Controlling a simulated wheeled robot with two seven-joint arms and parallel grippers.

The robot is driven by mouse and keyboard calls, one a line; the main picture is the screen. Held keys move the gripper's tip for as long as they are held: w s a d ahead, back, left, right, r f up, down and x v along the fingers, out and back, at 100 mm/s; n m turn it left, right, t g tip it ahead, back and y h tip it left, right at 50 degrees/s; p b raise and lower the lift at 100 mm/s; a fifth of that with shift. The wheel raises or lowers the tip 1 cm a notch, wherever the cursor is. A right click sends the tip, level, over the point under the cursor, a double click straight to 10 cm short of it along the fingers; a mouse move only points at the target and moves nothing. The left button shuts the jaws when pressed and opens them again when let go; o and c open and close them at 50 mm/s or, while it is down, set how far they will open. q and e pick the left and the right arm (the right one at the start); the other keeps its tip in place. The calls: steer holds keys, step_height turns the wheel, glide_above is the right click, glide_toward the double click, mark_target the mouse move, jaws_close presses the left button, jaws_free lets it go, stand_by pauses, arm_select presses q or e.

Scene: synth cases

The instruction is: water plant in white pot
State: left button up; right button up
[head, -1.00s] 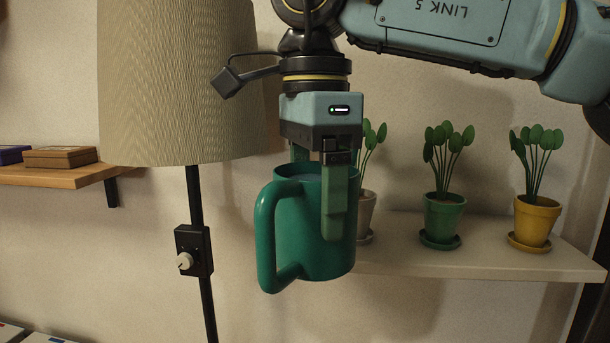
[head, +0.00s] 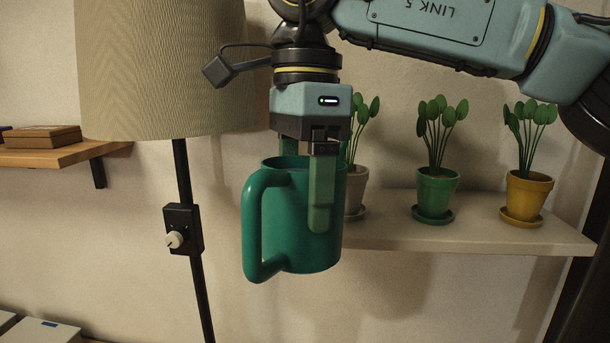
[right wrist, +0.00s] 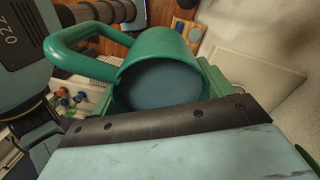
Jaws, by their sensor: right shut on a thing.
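A green mug (head: 303,222) hangs upright in my right gripper (head: 308,190), which is shut on it with a finger at its near side. Its handle points left. In the right wrist view the mug (right wrist: 165,48) holds bluish-grey liquid (right wrist: 160,88), seen from above. The plant (head: 364,118) in the whitish pot (head: 357,190) stands on the shelf behind and right of the mug. The mug and gripper hide the left part of that pot and plant. The mug appears nearer to me than the shelf, apart from the pot. My left gripper is not in view.
The pale shelf (head: 480,236) also bears a plant in a green pot (head: 437,193) and one in a yellow pot (head: 527,196). A floor lamp (head: 165,65) with a dimmer box (head: 184,229) stands left. A wooden shelf (head: 65,155) is at far left.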

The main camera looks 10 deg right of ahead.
mark_target(299, 164)
steer(key=shift+r+p, duration=0.35)
steer(key=shift+p, duration=0.05)
steer(key=shift+a+r+g+y+p, duration=0.1)
steer(key=shift+r+g+y+p, duration=0.05)
steer(key=shift+g+y+p, duration=0.2)
steer(key=shift+s+r+g+p, duration=0.1)
steer(key=shift+r+g+p, duration=0.1)
steer(key=shift+g+p, duration=0.25)
stand_by(2.4)
steer(key=shift+r+y+p, duration=0.25)
steer(key=shift+r+p, duration=0.05)
steer(key=shift+r, duration=0.1)
stand_by(0.4)
steer(key=shift+r+g+p, duration=0.3)
steer(key=shift+r+g, duration=0.1)
steer(key=shift+r, duration=0.1)
